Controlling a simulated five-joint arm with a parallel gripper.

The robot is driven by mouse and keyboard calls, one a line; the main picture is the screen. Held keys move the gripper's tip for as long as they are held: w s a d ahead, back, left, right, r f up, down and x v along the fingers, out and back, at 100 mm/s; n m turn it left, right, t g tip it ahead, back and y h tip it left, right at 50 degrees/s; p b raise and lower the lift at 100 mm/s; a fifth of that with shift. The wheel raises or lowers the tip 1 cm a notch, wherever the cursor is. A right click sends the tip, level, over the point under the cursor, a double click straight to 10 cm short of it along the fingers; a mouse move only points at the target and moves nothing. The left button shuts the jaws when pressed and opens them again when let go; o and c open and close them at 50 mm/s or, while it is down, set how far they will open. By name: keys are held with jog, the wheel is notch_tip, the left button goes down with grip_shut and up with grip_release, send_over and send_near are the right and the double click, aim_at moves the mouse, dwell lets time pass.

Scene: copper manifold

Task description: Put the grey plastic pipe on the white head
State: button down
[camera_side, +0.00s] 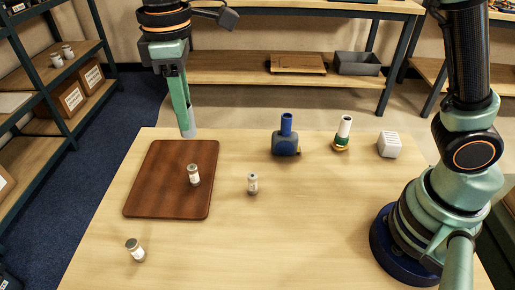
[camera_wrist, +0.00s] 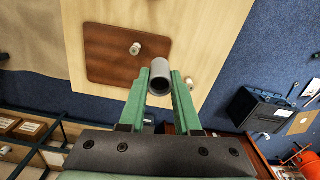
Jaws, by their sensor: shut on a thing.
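My gripper (camera_side: 186,118) is shut on the grey pipe (camera_side: 189,130), which hangs upright by the table's far left edge, behind the brown board. In the wrist view the pipe (camera_wrist: 159,78) shows its open round end between the green fingers of my gripper (camera_wrist: 166,84). A fitting with an upright white head (camera_side: 346,125) on a green and gold base stands at the back right of the table, well to the right of the pipe. The white head does not show in the wrist view.
A white slotted block (camera_side: 389,144) is right of the head. The front middle is clear.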

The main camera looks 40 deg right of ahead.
jog(key=d+r+m, duration=0.3)
jog(key=d+m, duration=0.4)
jog(key=d, duration=2.2)
jog(key=m, duration=0.8)
send_over(391, 137)
notch_tip(391, 137, down, 20)
jog(key=shift+r, duration=0.1)
jog(key=c, duration=0.6)
grip_release()
jog(key=shift+d, duration=0.1)
